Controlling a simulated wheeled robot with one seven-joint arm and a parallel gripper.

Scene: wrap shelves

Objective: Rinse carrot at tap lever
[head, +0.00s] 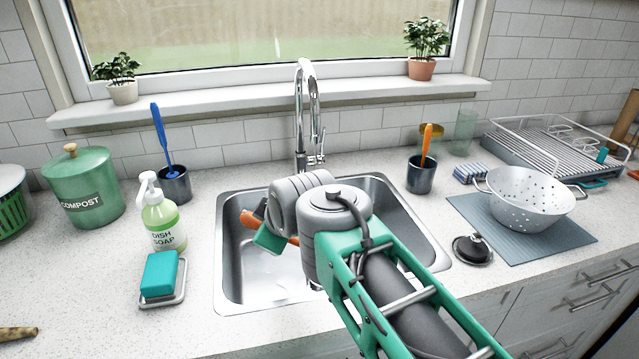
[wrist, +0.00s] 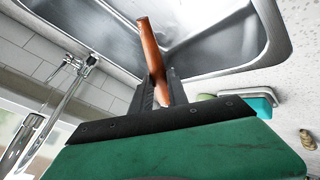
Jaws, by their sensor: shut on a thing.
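The orange carrot (head: 252,220) is over the left part of the sink basin (head: 232,275), partly hidden behind my gripper and arm in the head view. My gripper (wrist: 162,92) is shut on the carrot, which also shows in the wrist view (wrist: 151,48), sticking out past the fingers. In the head view, the gripper's fingers are mostly hidden by my wrist. The chrome tap (head: 307,110) stands behind the basin, with its lever (head: 319,150) low on its right side. The tap also shows at the left of the wrist view (wrist: 52,115). I see no water running.
A dish soap bottle (head: 163,220) and a blue sponge (head: 159,274) on a dish stand left of the sink. A dark cup with a brush (head: 421,174), a black drain plug (head: 472,249) and a colander (head: 525,200) are to the right. A green compost bin (head: 82,190) stands far left.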

